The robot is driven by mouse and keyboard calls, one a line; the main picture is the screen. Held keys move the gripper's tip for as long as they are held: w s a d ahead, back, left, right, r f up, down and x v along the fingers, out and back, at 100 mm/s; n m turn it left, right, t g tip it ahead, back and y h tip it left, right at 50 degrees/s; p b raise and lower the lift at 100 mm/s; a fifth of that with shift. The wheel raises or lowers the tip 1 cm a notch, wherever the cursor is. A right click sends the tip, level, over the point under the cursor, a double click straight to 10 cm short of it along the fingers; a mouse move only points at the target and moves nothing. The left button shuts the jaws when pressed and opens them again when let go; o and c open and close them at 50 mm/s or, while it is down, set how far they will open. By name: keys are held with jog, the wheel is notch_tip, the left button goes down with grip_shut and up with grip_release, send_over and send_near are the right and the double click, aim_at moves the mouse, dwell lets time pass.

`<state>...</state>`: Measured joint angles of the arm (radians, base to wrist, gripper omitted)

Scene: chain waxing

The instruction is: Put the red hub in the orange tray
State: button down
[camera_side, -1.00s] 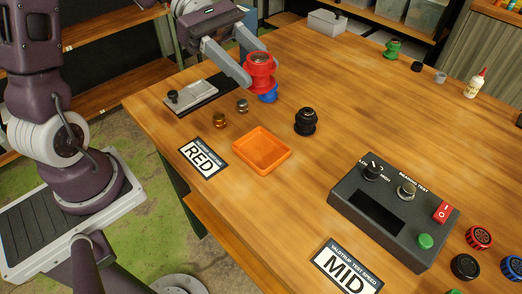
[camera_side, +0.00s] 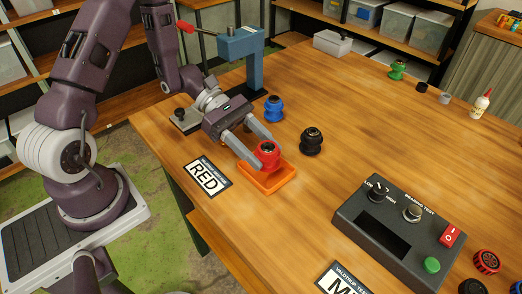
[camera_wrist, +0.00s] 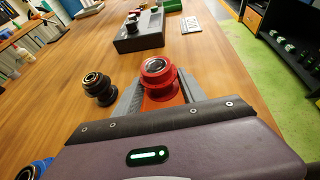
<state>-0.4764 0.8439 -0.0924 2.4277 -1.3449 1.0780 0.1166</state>
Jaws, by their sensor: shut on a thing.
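The red hub (camera_side: 267,153) is upright between the fingers of my gripper (camera_side: 254,156), which is shut on it. The hub is over the orange tray (camera_side: 271,185), toward its back part. I cannot tell whether its base touches the tray floor. In the wrist view the red hub (camera_wrist: 158,80) stands between the grey fingertips, with part of the orange tray (camera_wrist: 165,104) showing beneath it. The fingers and the hub hide the back of the tray.
A black hub (camera_side: 312,141) and a blue hub (camera_side: 273,108) stand behind the tray. A RED sign (camera_side: 206,178) lies to its left. A bearing test box (camera_side: 397,223) is at the right, and a blue press (camera_side: 241,55) at the back.

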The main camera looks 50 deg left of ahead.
jog(key=shift+f, duration=0.35)
jog(key=shift+f, duration=0.4)
jog(key=c, duration=0.7)
grip_release()
jog(key=shift+o, duration=0.2)
